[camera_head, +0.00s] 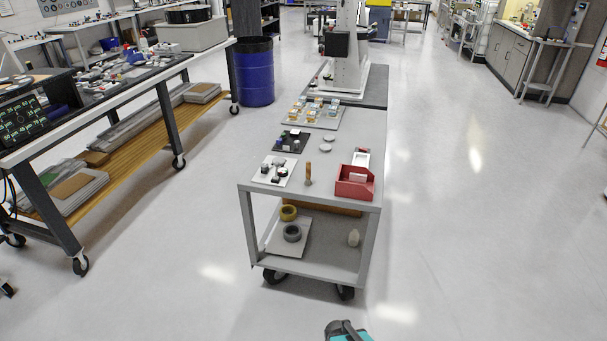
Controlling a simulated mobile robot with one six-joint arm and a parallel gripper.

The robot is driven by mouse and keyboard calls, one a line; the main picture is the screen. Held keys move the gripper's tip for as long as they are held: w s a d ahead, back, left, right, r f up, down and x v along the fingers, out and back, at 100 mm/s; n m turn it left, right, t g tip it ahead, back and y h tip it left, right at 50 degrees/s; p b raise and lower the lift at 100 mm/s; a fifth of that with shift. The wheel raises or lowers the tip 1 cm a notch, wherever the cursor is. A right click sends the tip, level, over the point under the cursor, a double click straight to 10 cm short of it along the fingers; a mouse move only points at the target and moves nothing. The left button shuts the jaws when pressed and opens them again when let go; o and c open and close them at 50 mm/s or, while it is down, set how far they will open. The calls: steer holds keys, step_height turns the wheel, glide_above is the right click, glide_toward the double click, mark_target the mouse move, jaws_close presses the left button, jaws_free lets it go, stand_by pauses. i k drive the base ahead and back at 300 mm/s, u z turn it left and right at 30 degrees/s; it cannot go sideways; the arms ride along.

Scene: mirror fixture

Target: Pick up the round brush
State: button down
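A small upright brown piece (308,174) with a rounded top stands near the front of the grey cart's top (330,205). It looks like the wooden-handled round brush, but its bristles are too small to make out. It stands between a white plate of small parts (275,171) and a red open bin (355,183). A dark and teal part, which looks like my own arm, shows at the bottom edge, well in front of the cart. No gripper fingers show.
Behind the brown piece are a dark plate (291,141), white discs (327,143) and a tray of small jars (317,114). The lower shelf holds rings (292,233). A workbench (130,97) stands left. The floor in front and right is clear.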

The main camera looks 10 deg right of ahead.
mark_target(309, 181)
steer(key=i, duration=0.9)
steer(key=z, duration=0.05)
